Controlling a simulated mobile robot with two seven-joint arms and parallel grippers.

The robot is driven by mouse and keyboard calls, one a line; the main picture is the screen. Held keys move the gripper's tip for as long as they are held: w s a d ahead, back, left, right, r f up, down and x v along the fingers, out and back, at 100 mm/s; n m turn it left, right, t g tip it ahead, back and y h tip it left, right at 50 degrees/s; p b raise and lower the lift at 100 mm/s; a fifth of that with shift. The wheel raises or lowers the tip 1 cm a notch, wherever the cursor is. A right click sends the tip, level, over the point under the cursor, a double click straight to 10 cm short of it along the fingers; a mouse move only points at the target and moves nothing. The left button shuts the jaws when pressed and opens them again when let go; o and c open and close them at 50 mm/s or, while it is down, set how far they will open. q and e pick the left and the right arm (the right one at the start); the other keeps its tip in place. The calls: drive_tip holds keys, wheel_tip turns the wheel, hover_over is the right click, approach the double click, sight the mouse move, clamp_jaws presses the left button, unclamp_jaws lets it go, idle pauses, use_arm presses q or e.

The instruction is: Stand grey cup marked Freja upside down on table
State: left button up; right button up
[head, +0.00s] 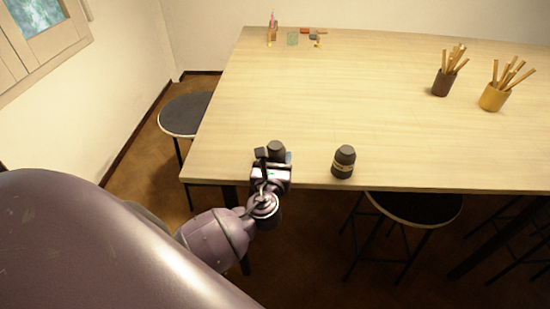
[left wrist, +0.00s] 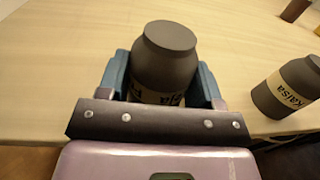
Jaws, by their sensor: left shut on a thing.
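A dark grey cup (head: 276,149) is between the fingers of my left gripper (head: 272,158), close to the table's front edge. In the left wrist view the grey cup (left wrist: 165,60) has a flat, closed-looking, narrower face upward. Its pale label band is mostly hidden by the gripper, with a letter like F showing at the left. My left gripper (left wrist: 163,85) is shut on it, one blue finger on each side. I cannot tell whether the cup touches the table (head: 330,100). My right gripper is not in view.
A second dark grey cup (head: 344,161), labelled Kajsa in the left wrist view (left wrist: 288,88), stands just right, near the front edge. Brown (head: 441,83) and yellow (head: 493,97) pots of sticks stand at the right. Small items lie at the far left. The middle is clear.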

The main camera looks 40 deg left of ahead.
use_arm(q)
drive_tip(key=shift+f, duration=0.25)
drive_tip(key=o, duration=0.9)
drive_tip(key=shift+o, duration=0.2)
drive_tip(key=shift+s, duration=0.1)
drive_tip(key=v, duration=1)
drive_tip(key=shift+s+b, duration=0.3)
